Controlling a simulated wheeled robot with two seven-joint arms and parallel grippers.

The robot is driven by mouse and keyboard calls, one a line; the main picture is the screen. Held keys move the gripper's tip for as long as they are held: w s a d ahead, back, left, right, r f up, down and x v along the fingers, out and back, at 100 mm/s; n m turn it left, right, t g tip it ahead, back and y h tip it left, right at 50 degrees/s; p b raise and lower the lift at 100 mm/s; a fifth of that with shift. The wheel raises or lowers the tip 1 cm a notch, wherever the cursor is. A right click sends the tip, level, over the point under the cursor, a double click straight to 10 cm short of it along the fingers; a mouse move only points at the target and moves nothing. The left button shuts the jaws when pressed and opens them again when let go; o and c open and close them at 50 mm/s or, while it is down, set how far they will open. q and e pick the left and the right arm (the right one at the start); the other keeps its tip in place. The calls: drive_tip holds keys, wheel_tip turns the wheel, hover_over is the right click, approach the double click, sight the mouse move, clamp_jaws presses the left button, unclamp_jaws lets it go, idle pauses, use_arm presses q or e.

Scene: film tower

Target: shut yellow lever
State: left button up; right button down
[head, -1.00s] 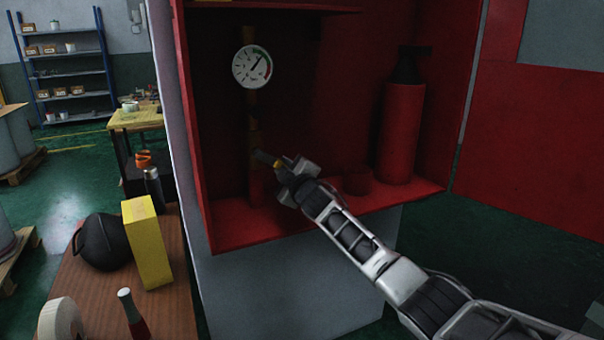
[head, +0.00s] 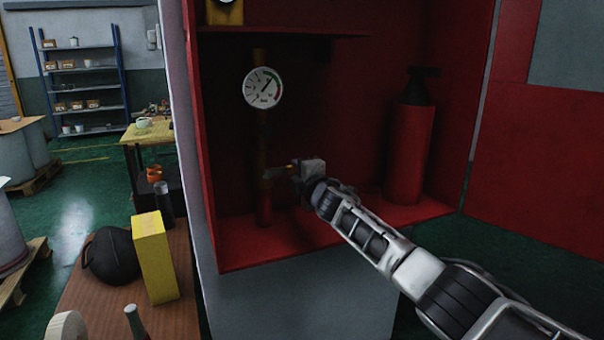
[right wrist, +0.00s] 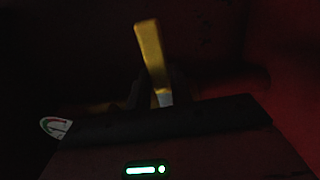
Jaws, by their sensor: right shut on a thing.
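The yellow lever (right wrist: 150,45) stands out from between my right gripper's dark fingers in the right wrist view, slightly tilted. In the head view only a small yellow-orange bit of it (head: 294,170) shows. My right gripper (head: 288,172) is shut on the lever, just right of a vertical pipe (head: 264,135) inside the red cabinet. The valve body is dark and partly hidden by the gripper. A round white gauge (head: 263,88) sits on the pipe above; its edge also shows in the right wrist view (right wrist: 55,127). My left gripper is not in view.
The red cabinet has a shelf above (head: 290,32) and a floor (head: 245,245) below the gripper. A red extinguisher (head: 408,150) stands at its right. A wooden bench (head: 185,310) with a yellow box (head: 153,258) and a black rounded object (head: 108,256) is at left.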

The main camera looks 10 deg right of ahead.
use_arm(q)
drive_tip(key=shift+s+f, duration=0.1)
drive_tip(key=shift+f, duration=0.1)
use_arm(e)
drive_tip(key=shift+r, duration=0.1)
drive_tip(key=c, duration=1.2)
unclamp_jaws()
drive_tip(key=shift+c, duration=0.2)
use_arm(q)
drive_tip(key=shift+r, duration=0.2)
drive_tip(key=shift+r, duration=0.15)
use_arm(e)
drive_tip(key=shift+s, duration=0.1)
use_arm(q)
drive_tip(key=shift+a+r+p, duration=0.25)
drive_tip(key=shift+p, duration=0.8)
use_arm(e)
drive_tip(key=s+d, duration=0.2)
drive_tip(key=s, duration=1.3)
drive_tip(key=shift+s+d, duration=0.25)
drive_tip(key=shift+d, duration=0.05)
